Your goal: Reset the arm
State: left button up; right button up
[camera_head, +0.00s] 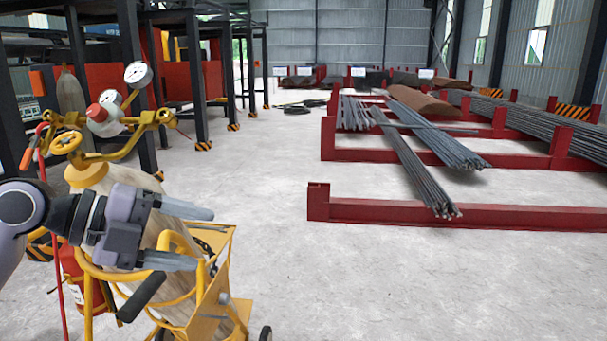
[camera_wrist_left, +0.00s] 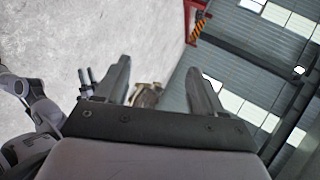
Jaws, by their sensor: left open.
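My left gripper (camera_head: 200,237) reaches in from the left in the head view, in front of the gas cylinder cart. Its two fingers point right, stand apart and hold nothing. In the left wrist view the same gripper (camera_wrist_left: 165,85) shows its two fingers apart with nothing between them but background. A grey part of my own body shows at that view's left edge. My right gripper cannot be made out in the head view.
A yellow cart (camera_head: 205,305) carries a gas cylinder (camera_head: 90,181) with gauges (camera_head: 138,74) and a red extinguisher (camera_head: 78,282). Red racks (camera_head: 440,212) hold rebar bundles (camera_head: 415,170) on the right. Black steel frames (camera_head: 190,80) stand at left.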

pick_arm(q)
jog(key=s+d+f+n+t+h, duration=0.1)
jog(key=s+d+f+n+h, duration=0.2)
jog(key=d+h, duration=0.4)
jog(key=a+f+n+t+y, duration=0.4)
jog(key=f+n+t+y, duration=0.15)
jog(key=f+n, duration=0.25)
jog(key=a+f+n+t+y, duration=0.35)
jog(key=f+n+t, duration=0.25)
jog(key=f+n, duration=0.25)
jog(key=s+a+f+n+g+y, duration=0.1)
jog(key=s+f+n+g+y, duration=0.2)
jog(key=s+f, duration=0.5)
jog(key=s+a+f+n+g+y, duration=0.1)
jog(key=s+f+n+g+y, duration=0.3)
jog(key=s+f, duration=0.4)
notch_tip(320, 180, down, 7)
jog(key=shift+r+g, duration=0.15)
jog(key=shift+g, duration=0.3)
jog(key=shift+n, duration=0.25)
